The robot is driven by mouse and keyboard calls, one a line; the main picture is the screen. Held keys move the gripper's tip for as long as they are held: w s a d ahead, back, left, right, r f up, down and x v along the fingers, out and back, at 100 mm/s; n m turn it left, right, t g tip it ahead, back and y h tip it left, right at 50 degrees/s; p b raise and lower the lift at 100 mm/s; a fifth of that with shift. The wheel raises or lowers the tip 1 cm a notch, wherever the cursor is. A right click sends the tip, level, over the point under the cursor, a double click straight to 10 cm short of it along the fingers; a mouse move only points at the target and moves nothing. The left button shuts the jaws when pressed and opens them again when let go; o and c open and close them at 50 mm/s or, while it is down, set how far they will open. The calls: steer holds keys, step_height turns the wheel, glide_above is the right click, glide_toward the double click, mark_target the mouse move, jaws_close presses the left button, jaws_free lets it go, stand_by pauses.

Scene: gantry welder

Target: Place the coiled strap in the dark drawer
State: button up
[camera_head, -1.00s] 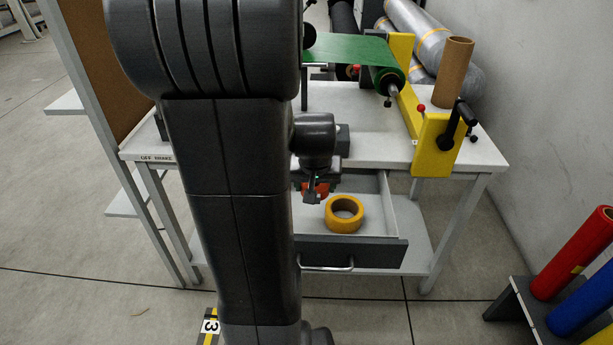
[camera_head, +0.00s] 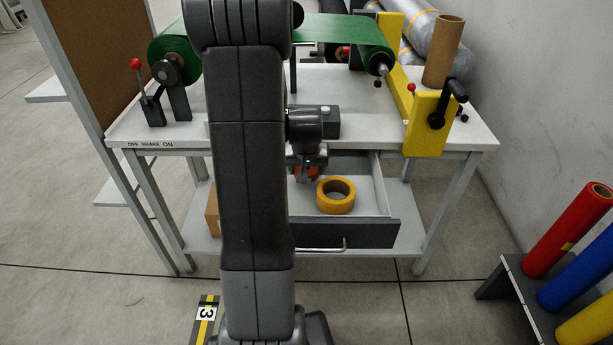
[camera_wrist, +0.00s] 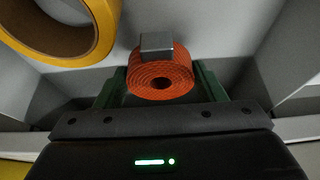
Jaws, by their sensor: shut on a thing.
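The coiled strap is an orange-red roll (camera_wrist: 160,76) with a grey metal buckle on it. In the wrist view it sits between the green fingers of my gripper (camera_wrist: 160,88), which is shut on it. In the head view my gripper (camera_head: 306,176) is over the left part of the open drawer, and only a little of the red strap (camera_head: 304,174) shows. The drawer (camera_head: 366,235) has a dark front with a metal handle and a light grey inside. My arm hides its left side. Whether the strap touches the drawer floor, I cannot tell.
A yellow tape roll (camera_head: 336,197) lies in the drawer, right of my gripper; it also shows in the wrist view (camera_wrist: 84,50). The white table top (camera_head: 370,110) overhangs the drawer's back. A rack with red, blue and yellow rolls (camera_head: 566,230) stands at the right.

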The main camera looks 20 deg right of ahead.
step_height(320, 180, down, 2)
steer(key=shift+f, duration=0.1)
steer(key=shift+w+d+f, duration=0.1)
steer(key=shift+w+f, duration=0.1)
steer(key=shift+f, duration=0.15)
steer(key=shift+f+b, duration=0.2)
steer(key=shift+b, duration=0.15)
steer(key=o, duration=1.2)
steer(key=shift+r, duration=0.15)
steer(key=shift+r+p, duration=0.25)
steer(key=shift+p, duration=0.1)
steer(key=p+v, duration=0.1)
steer(key=v, duration=1)
steer(key=shift+s+r+p, duration=0.2)
steer(key=shift+r+p, duration=0.1)
